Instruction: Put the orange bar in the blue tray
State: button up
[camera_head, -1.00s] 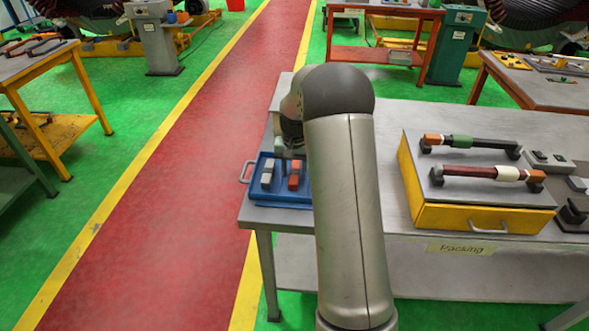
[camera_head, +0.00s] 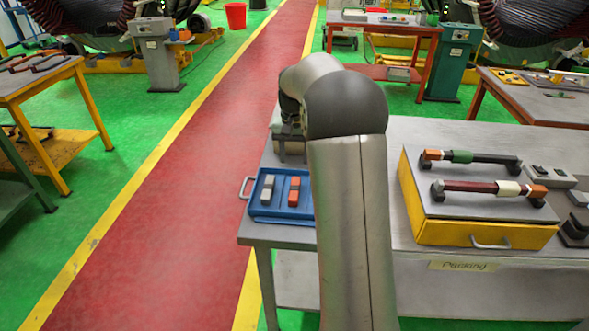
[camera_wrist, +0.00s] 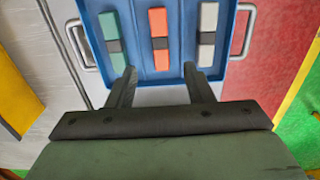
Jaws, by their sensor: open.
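The blue tray (camera_head: 267,212) lies on the left end of the grey table. The orange bar (camera_head: 294,191), with a dark band around its middle, lies inside it, beside a pale grey bar (camera_head: 268,189). In the wrist view the orange bar (camera_wrist: 159,39) lies in the middle of the tray (camera_wrist: 239,50), between a green bar (camera_wrist: 113,41) and the pale bar (camera_wrist: 207,36). My gripper (camera_wrist: 160,72) is open and empty, its fingers apart near the tray's edge in that view. In the head view my arm hides the tray's right part.
A yellow case (camera_head: 480,234) with a grey top carries two long handled bars on the right of the table. A label reading "Packing" is on the table's front. Small grey blocks lie at the far right. A red walkway runs along the left.

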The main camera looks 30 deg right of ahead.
jog(key=s+a+r+n, duration=0.3)
jog(key=s+a+r, duration=0.1)
jog(key=s+a, duration=0.85)
jog(key=s+a+f+n, duration=0.1)
jog(key=s+a+f, duration=0.1)
jog(key=s, duration=0.7)
jog(key=s+a+f+n, duration=0.2)
jog(key=s+a+f, duration=0.1)
jog(key=s, duration=0.7)
jog(key=shift+s+f+n, duration=0.3)
jog(key=shift+f, duration=0.2)
jog(key=shift+c, duration=0.4)
